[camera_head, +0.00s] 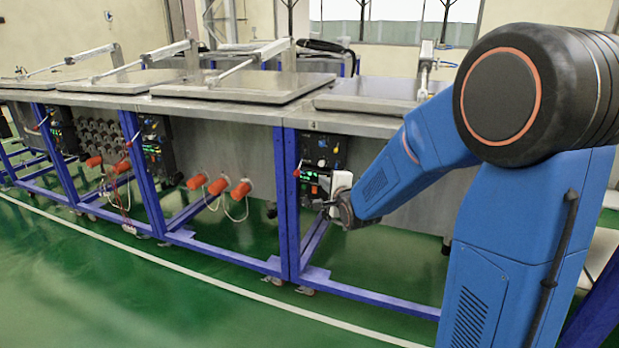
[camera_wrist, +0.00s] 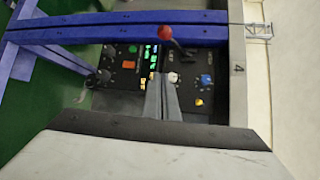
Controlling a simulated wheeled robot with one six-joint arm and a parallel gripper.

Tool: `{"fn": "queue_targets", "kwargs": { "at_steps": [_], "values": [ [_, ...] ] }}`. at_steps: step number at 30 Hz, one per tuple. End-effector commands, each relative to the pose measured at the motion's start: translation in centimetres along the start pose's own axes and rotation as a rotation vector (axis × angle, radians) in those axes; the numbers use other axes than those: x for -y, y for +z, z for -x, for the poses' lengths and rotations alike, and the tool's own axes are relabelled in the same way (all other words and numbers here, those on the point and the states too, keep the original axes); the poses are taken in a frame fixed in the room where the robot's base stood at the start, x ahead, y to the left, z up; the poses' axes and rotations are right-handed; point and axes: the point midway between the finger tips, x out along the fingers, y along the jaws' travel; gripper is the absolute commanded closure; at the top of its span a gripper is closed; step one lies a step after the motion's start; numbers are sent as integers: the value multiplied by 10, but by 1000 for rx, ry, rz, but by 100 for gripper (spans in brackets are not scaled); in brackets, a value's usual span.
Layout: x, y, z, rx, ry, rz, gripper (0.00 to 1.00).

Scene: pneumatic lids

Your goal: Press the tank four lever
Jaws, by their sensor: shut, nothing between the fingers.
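The tank four lever has a red ball knob on a dark stem. In the wrist view the lever (camera_wrist: 166,33) stands beyond my fingertips, near the blue frame post, and the stem slants down to the right. In the head view its red knob (camera_head: 297,173) shows at the left edge of the tank four control panel (camera_head: 322,152). My gripper (camera_wrist: 161,80) is shut and empty, pointing at the panel (camera_wrist: 130,75), with the lever apart from it. In the head view my gripper (camera_head: 329,206) is low in front of the panel, partly hidden by its own wrist.
The panel carries an orange button (camera_wrist: 130,65), a white knob (camera_wrist: 173,77), a blue knob (camera_wrist: 206,79) and a yellow knob (camera_wrist: 199,102). A blue frame post (camera_wrist: 90,32) runs beside it. Other tanks with lids stand left; the green floor (camera_head: 130,290) in front is clear.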

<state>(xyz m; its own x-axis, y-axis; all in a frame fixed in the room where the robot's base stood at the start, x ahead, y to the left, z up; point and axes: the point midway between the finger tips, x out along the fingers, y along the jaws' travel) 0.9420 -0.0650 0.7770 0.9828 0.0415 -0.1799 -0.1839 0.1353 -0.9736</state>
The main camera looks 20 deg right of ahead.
Motion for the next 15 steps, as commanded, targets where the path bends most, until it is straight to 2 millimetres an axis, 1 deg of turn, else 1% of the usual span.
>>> {"fn": "queue_targets", "kwargs": {
  "at_steps": [5,15],
  "values": [
    [0,0,-13,0,1,0,100],
    [-1,0,-64,0,2,1,100]
  ]
}}
